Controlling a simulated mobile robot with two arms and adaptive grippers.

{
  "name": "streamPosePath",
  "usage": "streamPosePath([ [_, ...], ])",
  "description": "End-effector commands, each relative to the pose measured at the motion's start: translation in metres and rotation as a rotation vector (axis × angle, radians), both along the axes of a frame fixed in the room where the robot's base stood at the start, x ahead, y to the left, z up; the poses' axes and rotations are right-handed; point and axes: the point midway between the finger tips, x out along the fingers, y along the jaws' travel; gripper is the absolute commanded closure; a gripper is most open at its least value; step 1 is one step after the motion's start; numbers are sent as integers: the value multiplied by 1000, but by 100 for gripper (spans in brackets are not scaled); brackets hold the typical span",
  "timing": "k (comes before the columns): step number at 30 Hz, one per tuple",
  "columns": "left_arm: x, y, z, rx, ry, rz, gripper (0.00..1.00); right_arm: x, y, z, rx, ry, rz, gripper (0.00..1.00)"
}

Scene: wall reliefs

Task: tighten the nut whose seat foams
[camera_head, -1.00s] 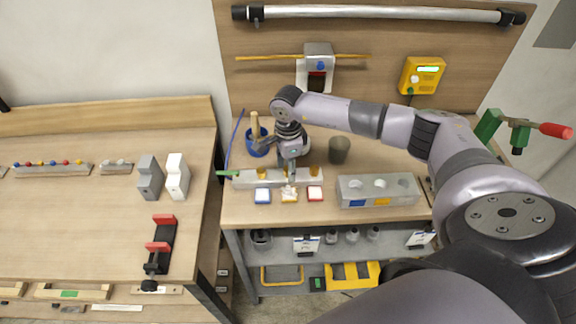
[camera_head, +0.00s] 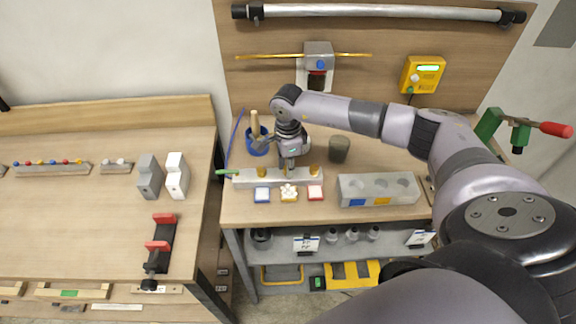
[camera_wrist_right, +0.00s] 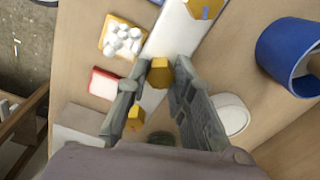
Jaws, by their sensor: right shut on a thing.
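A pale bar (camera_head: 240,181) on the bench carries brass nuts in a row. The left nut (camera_head: 262,172) and the right nut (camera_head: 314,170) are free. My right gripper (camera_head: 288,163) points down at the middle of the bar and hides most of the middle nut. In the wrist view my right gripper (camera_wrist_right: 152,88) is shut on the middle nut (camera_wrist_right: 160,72). In front of the bar lie a blue-edged pad (camera_head: 262,195), a yellow pad (camera_head: 289,198) and a red pad (camera_head: 315,193). White foam blobs (camera_wrist_right: 122,38) cover the yellow pad, in front of the middle nut. My left gripper is out of view.
A blue cup (camera_head: 258,148) with a wooden handle and a dark grey cup (camera_head: 339,149) stand behind the bar. A grey block with round hollows (camera_head: 350,189) stands to the right. A yellow box (camera_head: 422,75) hangs on the back panel.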

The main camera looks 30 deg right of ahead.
Motion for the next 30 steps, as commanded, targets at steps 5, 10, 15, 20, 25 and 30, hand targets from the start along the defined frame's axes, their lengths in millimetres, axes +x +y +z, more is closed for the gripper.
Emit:
streamPosePath([
  [5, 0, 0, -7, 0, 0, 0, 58, 1, 0, -1, -1, -2, -69, 100],
  [10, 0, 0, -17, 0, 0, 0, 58, 1, 0, -3, 0, -3, -190, 100],
  [15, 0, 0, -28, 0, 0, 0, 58, 1, 0, -3, 0, -3, -346, 100],
  [20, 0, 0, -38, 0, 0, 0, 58, 1, -1, -2, 0, -3, -499, 100],
  [25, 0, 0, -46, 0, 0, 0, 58, 1, -1, -2, 1, -3, -656, 100],
  [30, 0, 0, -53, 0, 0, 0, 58, 1, 0, -1, 1, -2, -796, 100],
])
